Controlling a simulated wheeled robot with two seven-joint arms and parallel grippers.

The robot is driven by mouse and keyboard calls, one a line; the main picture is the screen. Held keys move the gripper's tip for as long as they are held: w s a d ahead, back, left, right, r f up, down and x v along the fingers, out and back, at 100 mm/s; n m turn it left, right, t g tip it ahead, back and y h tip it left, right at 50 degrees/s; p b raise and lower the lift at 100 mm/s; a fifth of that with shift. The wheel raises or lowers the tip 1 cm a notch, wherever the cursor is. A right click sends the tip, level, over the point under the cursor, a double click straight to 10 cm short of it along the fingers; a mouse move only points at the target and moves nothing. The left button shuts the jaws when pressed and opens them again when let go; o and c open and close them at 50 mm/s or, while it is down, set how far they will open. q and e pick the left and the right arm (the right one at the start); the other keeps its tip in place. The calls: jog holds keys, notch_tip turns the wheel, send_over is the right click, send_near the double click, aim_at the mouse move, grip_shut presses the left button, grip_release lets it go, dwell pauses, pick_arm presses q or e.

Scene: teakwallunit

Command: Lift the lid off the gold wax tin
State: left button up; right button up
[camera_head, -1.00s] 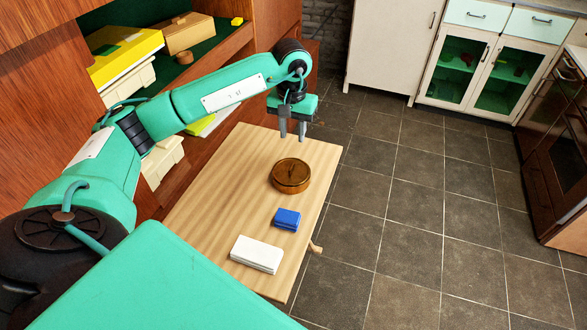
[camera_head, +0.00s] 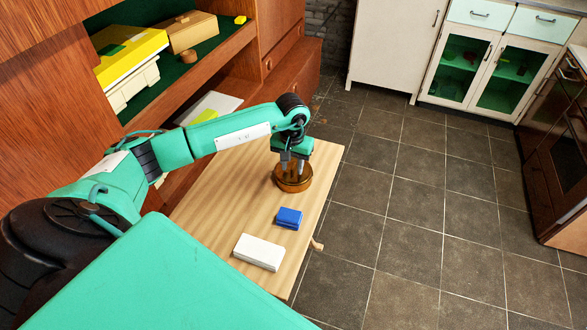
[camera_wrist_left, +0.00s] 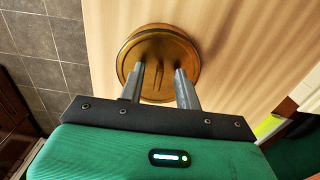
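The gold wax tin (camera_head: 293,183) is round and low, with its lid on, and stands on the wooden fold-down board. In the left wrist view the tin's lid (camera_wrist_left: 147,46) shows a raised ridge across its middle. My left gripper (camera_head: 291,172) points down over the tin. In the left wrist view the left gripper (camera_wrist_left: 158,76) is open, its fingertips on either side of the ridge's near end. I cannot tell whether the fingers touch the lid. My right gripper is not in view.
A blue block (camera_head: 289,218) and a white block (camera_head: 259,252) lie on the board (camera_head: 225,205) nearer me. The wall unit (camera_head: 200,75) with boxes on its shelf stands at the left. Tiled floor (camera_head: 400,220) lies open to the right.

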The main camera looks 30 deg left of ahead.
pick_arm(q)
jog(key=shift+f, duration=0.25)
grip_shut()
jog(key=shift+r, duration=0.1)
